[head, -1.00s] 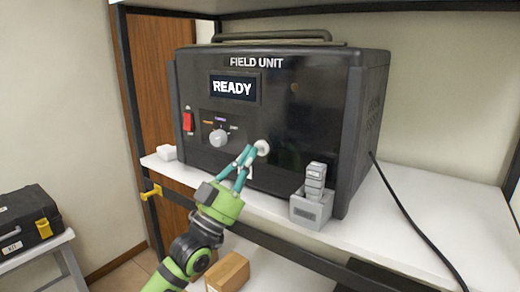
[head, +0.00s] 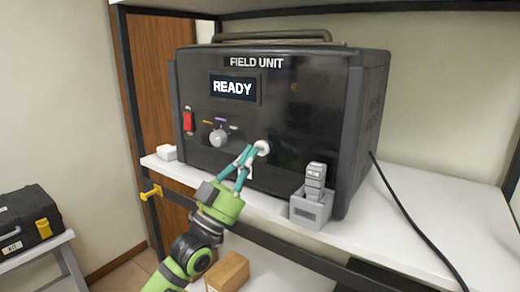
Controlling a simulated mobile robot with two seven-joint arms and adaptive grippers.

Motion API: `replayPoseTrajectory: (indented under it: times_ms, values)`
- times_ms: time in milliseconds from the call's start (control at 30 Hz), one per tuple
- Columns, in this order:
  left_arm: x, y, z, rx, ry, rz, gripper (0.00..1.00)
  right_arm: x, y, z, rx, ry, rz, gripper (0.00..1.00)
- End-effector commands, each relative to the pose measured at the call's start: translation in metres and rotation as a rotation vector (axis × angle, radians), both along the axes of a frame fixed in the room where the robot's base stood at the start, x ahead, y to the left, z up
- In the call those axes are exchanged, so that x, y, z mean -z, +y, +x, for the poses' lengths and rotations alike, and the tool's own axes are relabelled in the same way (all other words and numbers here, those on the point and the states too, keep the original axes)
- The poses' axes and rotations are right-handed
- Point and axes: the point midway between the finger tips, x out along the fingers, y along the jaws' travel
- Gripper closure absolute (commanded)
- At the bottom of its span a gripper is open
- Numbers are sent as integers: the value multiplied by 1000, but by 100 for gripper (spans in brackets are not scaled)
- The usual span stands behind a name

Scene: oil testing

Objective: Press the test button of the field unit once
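The field unit (head: 310,125) is a black box on the white shelf, with its screen (head: 233,88) reading READY. A round pale button (head: 263,147) sits low on its front panel. My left gripper (head: 254,150) comes up from below with its teal fingertips at the button, partly covering it. The fingertips look close together, and nothing is seen held between them. I cannot tell if they touch or press the button. A red switch (head: 188,121) and a selector knob (head: 218,138) are on the panel's left. My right gripper is not in view.
A grey holder (head: 310,212) with stacked grey pieces stands on the shelf (head: 420,215) at the unit's right front. A black cable runs down at the right. A small white object (head: 166,153) is at the left. A cardboard box (head: 228,272) sits below.

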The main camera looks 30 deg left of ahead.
Motion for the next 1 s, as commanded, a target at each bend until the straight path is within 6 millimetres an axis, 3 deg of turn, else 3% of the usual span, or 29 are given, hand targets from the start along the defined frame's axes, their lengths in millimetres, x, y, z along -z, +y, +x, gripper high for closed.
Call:
replayPoseTrajectory:
  times_ms: [1000]
  values:
    - [0, -1, 12, 0, 0, 0, 100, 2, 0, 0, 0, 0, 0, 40]
